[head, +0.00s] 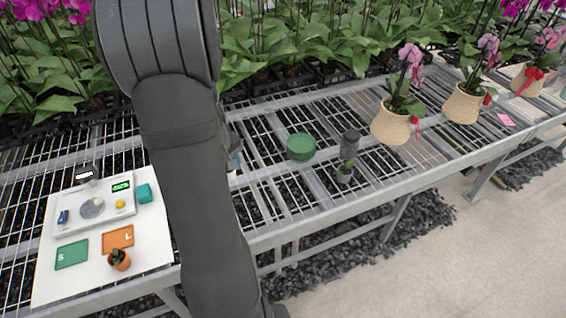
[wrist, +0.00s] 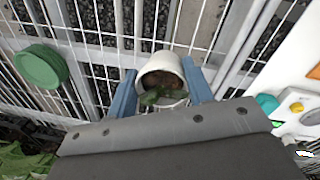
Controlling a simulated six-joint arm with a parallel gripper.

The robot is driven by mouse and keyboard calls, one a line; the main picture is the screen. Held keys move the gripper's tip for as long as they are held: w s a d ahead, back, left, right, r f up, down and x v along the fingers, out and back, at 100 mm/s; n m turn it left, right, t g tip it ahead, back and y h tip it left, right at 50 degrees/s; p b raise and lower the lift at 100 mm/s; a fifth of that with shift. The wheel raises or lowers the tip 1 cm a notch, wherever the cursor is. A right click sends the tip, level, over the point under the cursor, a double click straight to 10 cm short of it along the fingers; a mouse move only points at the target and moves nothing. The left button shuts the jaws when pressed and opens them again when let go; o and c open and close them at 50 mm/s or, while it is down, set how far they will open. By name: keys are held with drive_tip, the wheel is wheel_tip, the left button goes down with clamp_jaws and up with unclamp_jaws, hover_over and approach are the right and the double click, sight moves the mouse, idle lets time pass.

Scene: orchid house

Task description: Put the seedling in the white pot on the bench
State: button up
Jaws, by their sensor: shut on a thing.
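My gripper (wrist: 160,88) has blue fingers on both sides of a white pot (wrist: 163,61) in the wrist view and is shut on it. The seedling's green leaves (wrist: 155,97) show at the pot's mouth, with brown matter inside. The pot is over the wire bench (wrist: 100,60); I cannot tell whether it touches the mesh. In the head view my arm hides the pot and nearly all of the gripper. The wire bench (head: 265,200) there runs from left to right.
A white board (head: 55,285) at left holds a scale (head: 75,222), a green tray (head: 72,254), an orange tray (head: 118,238) and a terracotta pot (head: 119,261). Orchid pots (head: 390,124) stand further right.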

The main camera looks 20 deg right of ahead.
drive_tip(key=s+d+m+g, duration=0.1)
drive_tip(key=s+d+m, duration=0.3)
drive_tip(key=s+d, duration=0.55)
drive_tip(key=s+d+m, duration=0.3)
drive_tip(key=s+d, duration=0.4)
drive_tip(key=d, duration=0.6)
drive_tip(key=w+a+f, duration=0.1)
drive_tip(key=w+f, duration=0.1)
drive_tip(key=w, duration=0.1)
drive_tip(key=w+a+f, duration=0.2)
drive_tip(key=w, duration=0.1)
drive_tip(key=w+a+f, duration=0.1)
drive_tip(key=w+f, duration=0.2)
drive_tip(key=w, duration=0.1)
drive_tip(key=shift+a, duration=0.4)
drive_tip(key=shift+f, duration=2)
drive_tip(key=o, duration=0.6)
drive_tip(key=shift+f, duration=0.15)
drive_tip(key=o, duration=0.4)
